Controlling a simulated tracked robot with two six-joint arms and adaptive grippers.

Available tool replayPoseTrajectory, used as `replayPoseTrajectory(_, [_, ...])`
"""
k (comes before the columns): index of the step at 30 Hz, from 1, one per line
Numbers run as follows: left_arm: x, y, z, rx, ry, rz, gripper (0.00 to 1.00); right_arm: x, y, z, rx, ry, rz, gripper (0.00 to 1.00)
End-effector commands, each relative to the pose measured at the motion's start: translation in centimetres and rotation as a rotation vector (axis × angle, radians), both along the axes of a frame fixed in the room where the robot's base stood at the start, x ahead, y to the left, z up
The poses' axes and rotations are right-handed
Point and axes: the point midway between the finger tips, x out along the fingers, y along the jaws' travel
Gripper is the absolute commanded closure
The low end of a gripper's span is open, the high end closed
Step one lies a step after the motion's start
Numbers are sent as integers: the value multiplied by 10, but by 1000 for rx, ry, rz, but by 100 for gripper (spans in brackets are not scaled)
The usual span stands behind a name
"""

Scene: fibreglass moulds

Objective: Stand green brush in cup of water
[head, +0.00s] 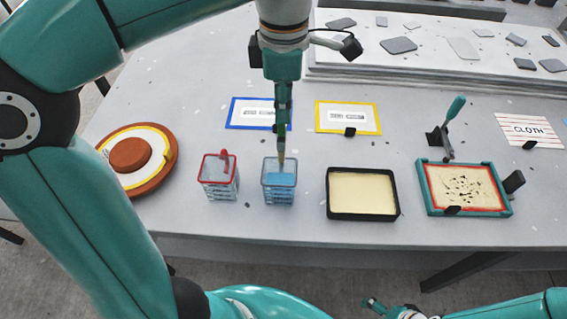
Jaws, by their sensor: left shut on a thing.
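My left gripper (283,90) points straight down from above and is shut on the green brush (284,135). The brush hangs upright with its pale bristle tip downward. The cup of water (279,190) is a clear square cup with blue water, standing on the table directly below. The brush tip is at the cup's mouth, seemingly just inside the rim; its exact depth is hard to tell. The gripper's fingers are seen narrowly from behind. My right arm shows only in part at the bottom edge, and its jaws cannot be made out clearly.
A red-rimmed clear cup (219,188) with a red item stands close left. A black tray (361,191) of cream material is at right, then a teal-framed tray (463,205). A round orange mould (137,160) lies left. Blue-bordered (240,113) and yellow-bordered (347,104) cards lie behind.

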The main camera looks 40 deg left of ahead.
Motion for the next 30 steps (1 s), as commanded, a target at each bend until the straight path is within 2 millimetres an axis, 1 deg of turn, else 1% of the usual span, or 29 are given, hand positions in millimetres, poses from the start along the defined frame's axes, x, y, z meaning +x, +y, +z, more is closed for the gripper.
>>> replayPoseTrajectory(1, [-3, 3, -17, 1, 5, 6, 100, 0, 0, -4, 0, 0, 0, 0])
replayPoseTrajectory(6, [-3, 5, -62, 1, 6, 12, 100, 0, 0, -8, 0, 0, 1, 0])
replayPoseTrajectory(9, [-4, 5, -86, 1, 6, 14, 100, 0, 0, -10, 0, 0, 1, 0])
replayPoseTrajectory(12, [-4, 6, -102, 0, 4, 17, 100, 0, 0, -11, 0, 0, 1, 0])
replayPoseTrajectory(20, [-3, 6, -122, 1, 3, 15, 100, 0, 0, -11, 0, -1, 1, 0])
replayPoseTrajectory(24, [-4, 6, -143, 1, 5, 16, 100, 0, 0, -12, 0, -1, 1, 0])
replayPoseTrajectory(27, [-4, 6, -154, 0, 2, 16, 100, 0, 0, -12, 0, -1, 1, 0])
replayPoseTrajectory(30, [-4, 6, -158, 0, 1, 16, 100, 0, 0, -12, 0, -1, 1, 0])
